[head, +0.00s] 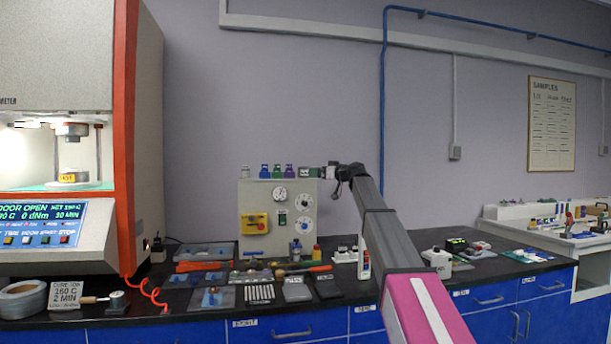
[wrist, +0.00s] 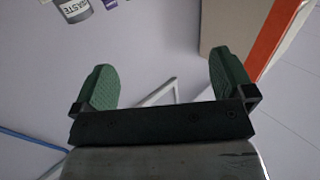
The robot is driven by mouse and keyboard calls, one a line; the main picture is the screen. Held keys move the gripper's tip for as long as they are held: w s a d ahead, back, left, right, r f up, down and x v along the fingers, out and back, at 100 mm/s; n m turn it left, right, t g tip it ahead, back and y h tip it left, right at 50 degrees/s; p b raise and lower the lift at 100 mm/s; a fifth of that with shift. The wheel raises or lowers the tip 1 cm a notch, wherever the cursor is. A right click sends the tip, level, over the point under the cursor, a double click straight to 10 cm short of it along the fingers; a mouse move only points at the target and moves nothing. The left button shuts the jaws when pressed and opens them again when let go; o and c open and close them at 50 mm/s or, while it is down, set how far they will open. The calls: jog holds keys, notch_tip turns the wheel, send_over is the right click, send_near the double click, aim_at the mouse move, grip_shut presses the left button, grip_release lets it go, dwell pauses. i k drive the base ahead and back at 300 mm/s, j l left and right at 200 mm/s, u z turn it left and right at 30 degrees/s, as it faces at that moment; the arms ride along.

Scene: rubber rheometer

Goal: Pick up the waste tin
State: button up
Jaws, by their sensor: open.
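The waste tin (wrist: 74,8) is a grey cylinder with a white WASTE label. It shows at the top left edge of the wrist view, partly cut off. It is outside the space between my fingers. In the head view I cannot tell it surely among the small things near my gripper. My gripper (wrist: 165,75) has two green-padded fingers spread wide with nothing between them. In the head view my gripper (head: 331,173) is small and dark, held near the right end of the panel top.
Small coloured bottles (head: 277,171) stand on a beige panel (head: 262,225) with a yellow switch and dials. The rheometer (head: 130,150) with an orange edge stands at left. The black bench (head: 215,312) holds tools, plates and small pots. A purple item (wrist: 109,3) is beside the tin.

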aim_at(303, 172)
jog(key=i, duration=0.85)
